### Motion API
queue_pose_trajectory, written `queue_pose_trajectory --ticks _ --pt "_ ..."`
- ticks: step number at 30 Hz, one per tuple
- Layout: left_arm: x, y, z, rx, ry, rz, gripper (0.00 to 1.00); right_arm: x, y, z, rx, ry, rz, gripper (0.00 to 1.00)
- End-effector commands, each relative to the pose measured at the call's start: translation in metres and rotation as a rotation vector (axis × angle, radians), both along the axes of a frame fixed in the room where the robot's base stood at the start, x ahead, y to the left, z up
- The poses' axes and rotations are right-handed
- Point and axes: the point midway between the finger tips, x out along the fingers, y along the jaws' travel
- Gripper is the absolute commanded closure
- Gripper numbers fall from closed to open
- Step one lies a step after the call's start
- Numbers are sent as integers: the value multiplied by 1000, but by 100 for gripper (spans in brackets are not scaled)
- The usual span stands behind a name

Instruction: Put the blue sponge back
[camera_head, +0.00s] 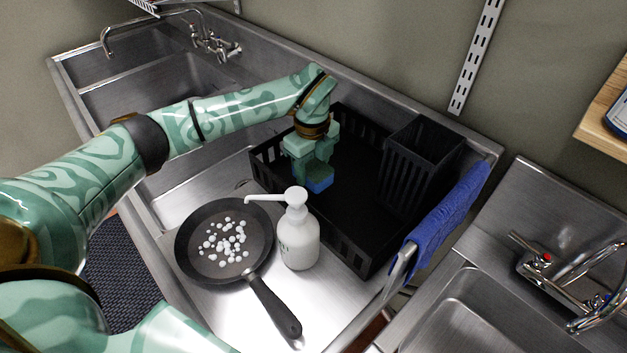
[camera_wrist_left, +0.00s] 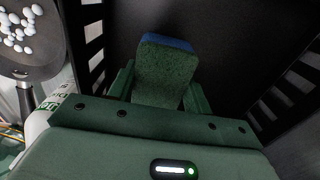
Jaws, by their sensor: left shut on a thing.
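The blue sponge (camera_head: 319,184) is small, with a blue layer and a green layer. My left gripper (camera_head: 312,172) is shut on it inside the black crate (camera_head: 345,248), near the crate's left side. In the left wrist view the sponge (camera_wrist_left: 166,72) sits between the two fingers, its green face toward the camera and its blue edge at the far end. Whether the sponge touches the crate floor cannot be told. My right gripper is not in view.
A white pump bottle (camera_head: 299,235) stands just in front of the crate. A black pan (camera_head: 197,270) with white bits lies left of it. A black slotted holder (camera_head: 421,165) stands at the crate's right. A blue cloth (camera_head: 449,217) hangs on the rail.

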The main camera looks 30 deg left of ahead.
Motion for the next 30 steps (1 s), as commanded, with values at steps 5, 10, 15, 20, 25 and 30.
queue_pose_trajectory --ticks 5,10,15,20,25,30 --pt "-1 0 -27 0 5 1 74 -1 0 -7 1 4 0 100" --pt "0 0 -38 -1 1 0 74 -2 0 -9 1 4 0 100" --pt "0 0 -37 0 1 0 74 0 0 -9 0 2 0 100" --pt "0 0 -40 0 1 0 36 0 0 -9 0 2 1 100" --pt "0 0 -40 0 1 0 29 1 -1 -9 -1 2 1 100" --pt "0 0 -38 0 1 0 29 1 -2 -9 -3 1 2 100"
